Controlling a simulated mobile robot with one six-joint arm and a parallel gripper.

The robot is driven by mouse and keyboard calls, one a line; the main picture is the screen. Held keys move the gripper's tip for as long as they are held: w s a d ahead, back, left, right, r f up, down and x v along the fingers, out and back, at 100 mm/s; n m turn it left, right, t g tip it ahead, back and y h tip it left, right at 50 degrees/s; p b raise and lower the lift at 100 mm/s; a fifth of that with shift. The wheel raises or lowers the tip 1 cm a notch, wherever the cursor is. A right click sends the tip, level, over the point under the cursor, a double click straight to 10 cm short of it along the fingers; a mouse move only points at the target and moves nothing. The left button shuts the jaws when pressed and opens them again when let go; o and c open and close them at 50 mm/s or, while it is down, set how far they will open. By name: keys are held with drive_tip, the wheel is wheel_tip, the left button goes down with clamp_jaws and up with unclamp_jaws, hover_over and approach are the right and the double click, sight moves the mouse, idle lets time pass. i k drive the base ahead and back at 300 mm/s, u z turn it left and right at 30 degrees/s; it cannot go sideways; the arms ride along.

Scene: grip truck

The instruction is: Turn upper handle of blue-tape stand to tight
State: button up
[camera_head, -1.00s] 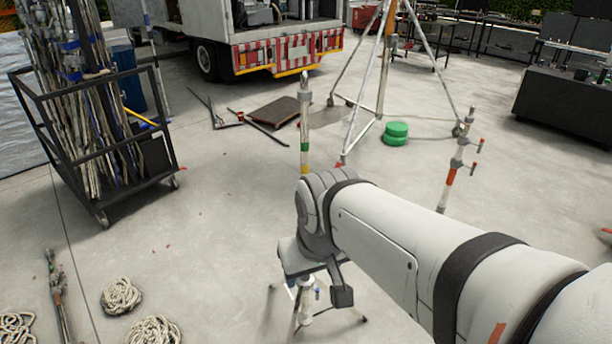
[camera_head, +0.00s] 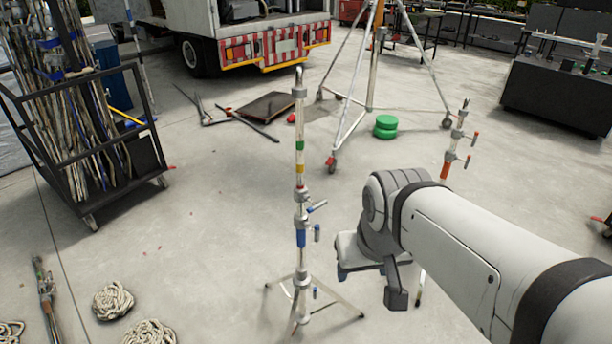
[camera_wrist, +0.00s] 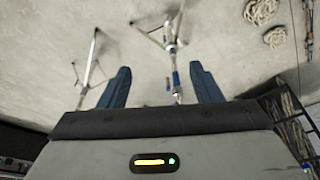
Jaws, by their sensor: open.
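The blue-tape stand (camera_head: 300,165) stands upright on tripod legs left of my arm in the head view. It has green, yellow and red bands and blue tape (camera_head: 301,238) lower down. Its upper handle (camera_head: 317,207) sticks out to the right and slightly up. A lower handle (camera_head: 317,233) hangs beside the blue tape. My gripper is right of the stand in the head view, its fingers mostly hidden by the wrist. In the wrist view my gripper (camera_wrist: 161,78) is open and empty. The stand (camera_wrist: 172,45) appears between its fingers, farther off; its handle is too small to make out.
A red-taped stand (camera_head: 445,172) is partly behind my arm. A wheeled rack of poles (camera_head: 90,215) is at left, with rope coils (camera_head: 113,300) in front. Behind are a large tripod (camera_head: 337,135), green discs (camera_head: 385,127) and a truck (camera_head: 270,48). Floor around the stand is clear.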

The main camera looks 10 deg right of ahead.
sight(316, 205)
drive_tip(key=k, duration=1.8)
drive_tip(key=u, duration=0.45)
drive_tip(key=i, duration=1.8)
drive_tip(key=z, duration=0.35)
